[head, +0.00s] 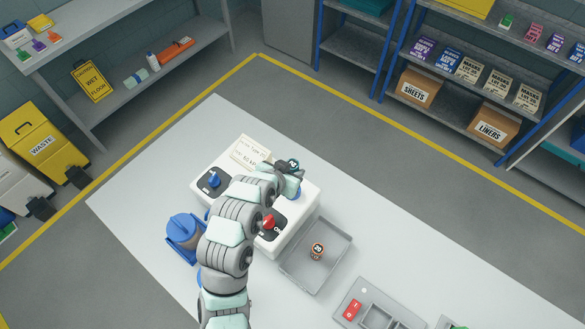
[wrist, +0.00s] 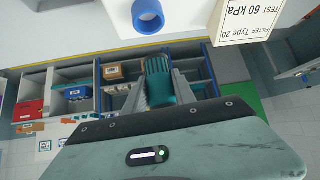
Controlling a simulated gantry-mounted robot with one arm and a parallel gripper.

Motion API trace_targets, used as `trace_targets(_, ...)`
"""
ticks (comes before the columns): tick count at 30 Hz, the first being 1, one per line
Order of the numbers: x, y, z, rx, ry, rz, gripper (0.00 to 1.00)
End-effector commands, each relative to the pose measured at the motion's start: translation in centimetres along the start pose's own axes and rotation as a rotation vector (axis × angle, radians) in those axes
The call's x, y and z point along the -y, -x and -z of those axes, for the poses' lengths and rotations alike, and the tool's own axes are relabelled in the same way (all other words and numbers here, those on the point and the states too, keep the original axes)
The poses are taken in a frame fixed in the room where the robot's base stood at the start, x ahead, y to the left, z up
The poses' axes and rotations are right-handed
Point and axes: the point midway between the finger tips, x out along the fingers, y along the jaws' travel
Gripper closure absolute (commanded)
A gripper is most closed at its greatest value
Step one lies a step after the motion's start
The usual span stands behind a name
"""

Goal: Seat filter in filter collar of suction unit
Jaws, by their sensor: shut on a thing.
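My gripper (head: 291,172) is shut on a ribbed teal filter (wrist: 159,80), held between the two fingers in the wrist view. The filter's dark numbered top (head: 293,162) shows in the head view at the far end of the suction unit. The suction unit (head: 285,246) is a white box on the bench, partly hidden by my arm. A blue ring, seemingly the filter collar (wrist: 148,16), sticks out from the white unit at the top of the wrist view. The filter is apart from it. In the head view a bit of blue (head: 297,195) shows below my gripper.
A card (head: 249,153) at the unit reads filter type 20, test 60 kPa. The unit has a blue knob (head: 214,181) and a red knob (head: 268,222). A grey tray (head: 335,262) holds another filter (head: 317,251) marked 20. A blue container (head: 183,238) stands left.

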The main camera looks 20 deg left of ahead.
Motion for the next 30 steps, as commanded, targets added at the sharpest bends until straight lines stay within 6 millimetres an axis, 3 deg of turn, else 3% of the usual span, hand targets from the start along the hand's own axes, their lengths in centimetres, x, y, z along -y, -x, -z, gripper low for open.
trace_targets(4,0.0,0.2,0.0,0.0,0.001,0.003,1.0)
trace_targets(21,0.0,-3.2,-3.5,0.0,0.0,0.002,1.0)
trace_targets(30,0.0,-3.8,-4.0,-0.002,0.0,0.003,1.0)
